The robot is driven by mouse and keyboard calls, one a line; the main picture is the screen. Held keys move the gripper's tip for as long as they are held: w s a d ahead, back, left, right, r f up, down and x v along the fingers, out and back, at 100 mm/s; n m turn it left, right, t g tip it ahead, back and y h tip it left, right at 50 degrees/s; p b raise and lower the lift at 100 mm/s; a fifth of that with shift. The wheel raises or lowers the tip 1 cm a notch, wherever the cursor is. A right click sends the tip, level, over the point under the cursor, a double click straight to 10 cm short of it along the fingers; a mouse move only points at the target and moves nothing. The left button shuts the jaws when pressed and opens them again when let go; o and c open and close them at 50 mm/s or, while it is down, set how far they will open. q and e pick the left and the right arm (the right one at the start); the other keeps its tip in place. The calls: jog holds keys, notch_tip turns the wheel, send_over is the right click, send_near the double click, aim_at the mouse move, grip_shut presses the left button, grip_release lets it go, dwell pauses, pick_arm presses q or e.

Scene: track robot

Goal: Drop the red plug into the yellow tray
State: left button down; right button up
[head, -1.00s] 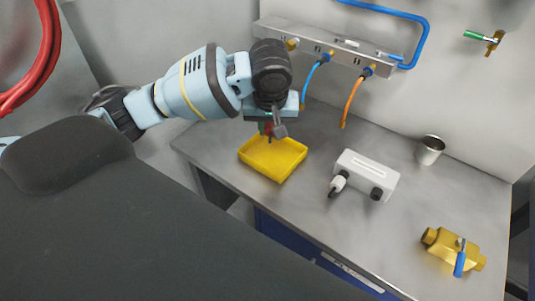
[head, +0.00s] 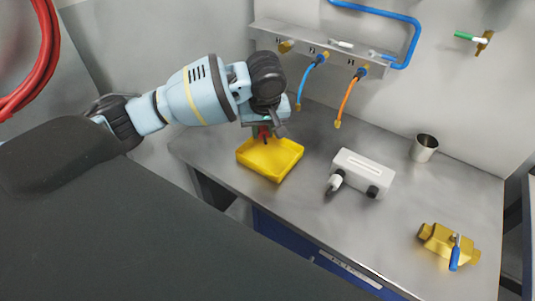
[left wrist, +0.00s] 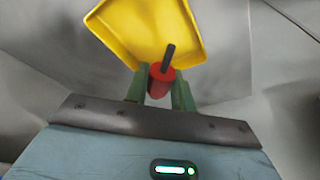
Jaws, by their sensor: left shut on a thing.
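The red plug (left wrist: 161,82) is held between the green fingers of my left gripper (left wrist: 160,92) in the left wrist view, with a dark pin sticking out of it. In the head view the red plug (head: 264,132) shows only in part below my left gripper (head: 263,134), at the back edge of the yellow tray. The yellow tray (head: 271,160) lies on the grey bench and looks empty. It also fills the top of the left wrist view (left wrist: 128,28). I cannot tell the exact height of the plug over the tray. My right gripper is not in view.
A white box (head: 362,173) with dark knobs stands right of the tray. A metal cup (head: 424,148) and a brass valve with blue handle (head: 448,243) are farther right. A wall manifold (head: 320,52) has hanging blue and orange hoses. The grey bench (head: 400,215) is bare between these.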

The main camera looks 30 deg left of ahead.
pick_arm(q)
jog(key=shift+f, duration=0.55)
jog(key=c, duration=1.1)
grip_release()
jog(key=shift+v, duration=3.95)
jog(key=shift+s+f, duration=0.1)
jog(key=shift+s, duration=0.05)
